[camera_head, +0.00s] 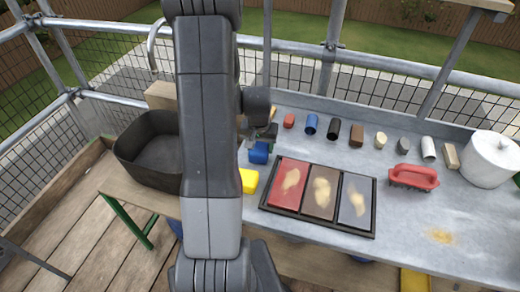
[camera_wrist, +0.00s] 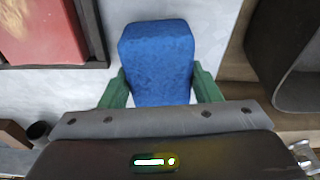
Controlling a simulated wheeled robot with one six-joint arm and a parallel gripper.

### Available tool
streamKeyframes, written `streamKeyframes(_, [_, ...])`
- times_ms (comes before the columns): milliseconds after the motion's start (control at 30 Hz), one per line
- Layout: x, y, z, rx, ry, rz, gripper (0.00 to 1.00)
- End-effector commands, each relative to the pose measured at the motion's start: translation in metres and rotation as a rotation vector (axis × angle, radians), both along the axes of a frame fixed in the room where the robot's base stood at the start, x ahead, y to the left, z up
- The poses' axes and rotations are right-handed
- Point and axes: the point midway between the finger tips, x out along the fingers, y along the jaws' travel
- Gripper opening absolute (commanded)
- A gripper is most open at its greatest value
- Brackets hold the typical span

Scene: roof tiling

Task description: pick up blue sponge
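The blue sponge (camera_wrist: 158,60) fills the middle of the wrist view. The green fingertips of my gripper (camera_wrist: 160,88) are on both sides of it and appear to press against it, with no visible gap. In the head view the blue sponge (camera_head: 259,154) shows just right of my arm, below the dark gripper (camera_head: 262,134). My arm hides part of this area. I cannot tell whether the sponge rests on the grey worktop or is slightly above it.
A yellow block (camera_head: 249,181) lies close by. A tray with red, brown and grey panels (camera_head: 376,217) is to the right. A dark bin (camera_head: 119,150) stands left. Several small items line the back, with a red brush (camera_head: 414,176) and white pot (camera_head: 488,158) at right.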

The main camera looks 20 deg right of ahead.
Motion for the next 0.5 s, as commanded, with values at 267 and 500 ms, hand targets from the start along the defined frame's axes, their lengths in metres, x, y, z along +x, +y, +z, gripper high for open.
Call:
streamKeyframes(267, [0.0000,0.0000,0.0000,0.000,0.000,0.000,0.31])
streamKeyframes(500, [-0.0001,0.0001,0.0075,0.001,0.001,0.000,0.31])
